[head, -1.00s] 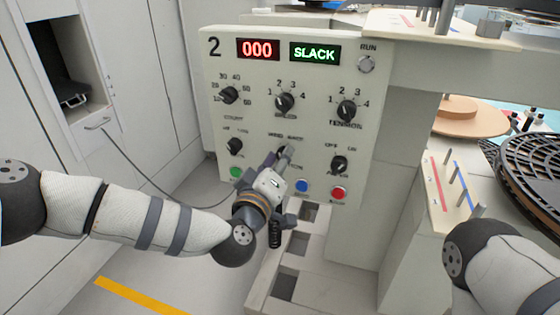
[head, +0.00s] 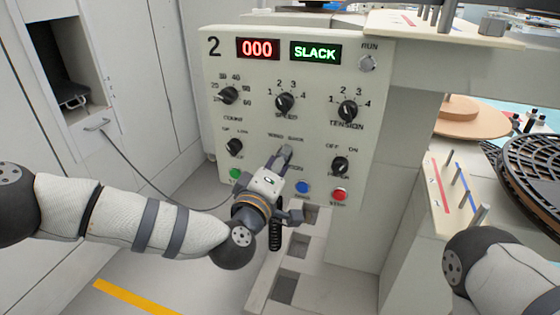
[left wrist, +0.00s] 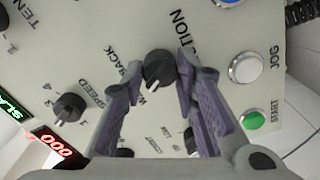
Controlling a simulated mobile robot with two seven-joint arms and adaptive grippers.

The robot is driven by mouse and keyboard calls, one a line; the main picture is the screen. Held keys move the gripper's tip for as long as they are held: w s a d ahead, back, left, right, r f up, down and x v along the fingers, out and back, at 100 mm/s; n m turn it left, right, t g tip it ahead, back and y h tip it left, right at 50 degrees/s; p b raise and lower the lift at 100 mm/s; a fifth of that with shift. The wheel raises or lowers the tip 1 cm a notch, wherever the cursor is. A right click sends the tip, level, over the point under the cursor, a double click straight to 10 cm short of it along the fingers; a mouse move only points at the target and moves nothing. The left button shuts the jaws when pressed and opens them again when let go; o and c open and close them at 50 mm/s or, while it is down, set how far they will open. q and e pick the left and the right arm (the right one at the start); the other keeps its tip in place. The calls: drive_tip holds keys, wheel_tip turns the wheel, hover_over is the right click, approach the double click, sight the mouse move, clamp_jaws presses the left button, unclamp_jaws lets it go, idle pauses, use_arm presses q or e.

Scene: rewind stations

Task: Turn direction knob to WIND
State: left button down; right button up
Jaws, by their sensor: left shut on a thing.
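The direction knob (left wrist: 158,66) is a round black knob low on the station panel (head: 225,60). In the left wrist view it sits between my left gripper's fingers (left wrist: 160,75). A white mark shows at the knob's lower edge there, on the side of the partly hidden WIND label. My left gripper (head: 284,155) is closed on the knob and covers most of it in the head view. The WIND BACK label (head: 286,137) shows just above it. My right gripper is out of view.
The panel shows a red 000 display (head: 258,49) and a green SLACK display (head: 315,52). The speed knob (head: 285,103), tension knob (head: 347,110) and power knob (head: 340,165) are close by. Blue (head: 302,187) and red (head: 339,194) buttons lie right of my left gripper.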

use_arm(q)
drive_tip(key=c, duration=1.2)
unclamp_jaws()
drive_tip(key=shift+c, duration=0.2)
drive_tip(key=v, duration=1.2)
